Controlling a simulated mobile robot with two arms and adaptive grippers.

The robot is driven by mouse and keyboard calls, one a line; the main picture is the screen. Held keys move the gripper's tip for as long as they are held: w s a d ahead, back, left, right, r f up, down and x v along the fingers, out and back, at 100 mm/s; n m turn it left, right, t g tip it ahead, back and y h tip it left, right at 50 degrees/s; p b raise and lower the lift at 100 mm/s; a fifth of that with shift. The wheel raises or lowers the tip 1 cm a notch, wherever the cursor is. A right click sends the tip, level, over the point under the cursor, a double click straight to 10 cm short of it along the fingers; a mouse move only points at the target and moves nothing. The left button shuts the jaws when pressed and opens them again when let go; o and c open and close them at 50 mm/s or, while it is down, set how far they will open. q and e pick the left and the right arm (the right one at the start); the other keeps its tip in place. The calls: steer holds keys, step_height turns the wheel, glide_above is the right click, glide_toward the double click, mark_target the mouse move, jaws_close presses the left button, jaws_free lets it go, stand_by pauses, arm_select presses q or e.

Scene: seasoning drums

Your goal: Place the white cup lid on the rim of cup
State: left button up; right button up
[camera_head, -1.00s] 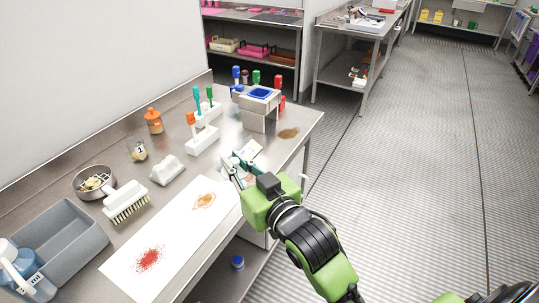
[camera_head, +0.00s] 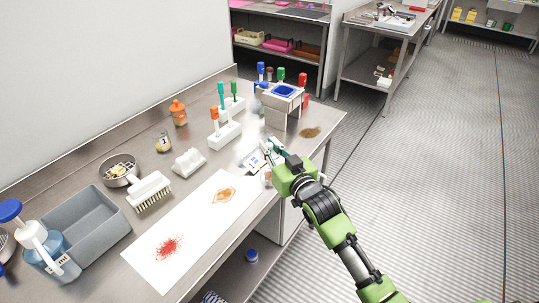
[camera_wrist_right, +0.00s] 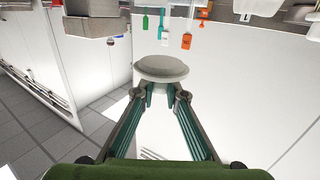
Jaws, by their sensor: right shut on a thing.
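My right gripper (camera_head: 268,153) is over the front edge of the steel bench, near a small white card. In the right wrist view its fingers (camera_wrist_right: 164,88) are shut on a round, pale disc, the white cup lid (camera_wrist_right: 162,68). The lid is held at the fingertips, clear of any rim that I can see. In the head view the lid cannot be told apart from the fingers. A small, pale, clear-sided thing (camera_head: 267,178) stands just beside the gripper; I cannot tell whether it is the cup. My left gripper is not in view.
The bench (camera_head: 205,193) also holds a white sheet (camera_head: 195,235) with red and orange spills, a brush (camera_head: 149,192), a grey bin (camera_head: 88,230), a small glass jar (camera_head: 162,142), an orange bottle (camera_head: 178,113) and tool racks (camera_head: 225,135). Open floor (camera_head: 420,190) lies right.

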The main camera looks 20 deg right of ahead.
steer(key=shift+w+d+f, duration=0.1)
steer(key=shift+w+f, duration=0.3)
steer(key=shift+f, duration=0.05)
step_height(320, 180, down, 2)
steer(key=shift+w+f+p, duration=0.1)
steer(key=shift+p, duration=0.25)
steer(key=shift+f, duration=0.6)
steer(key=shift+f, duration=0.3)
steer(key=o, duration=0.8)
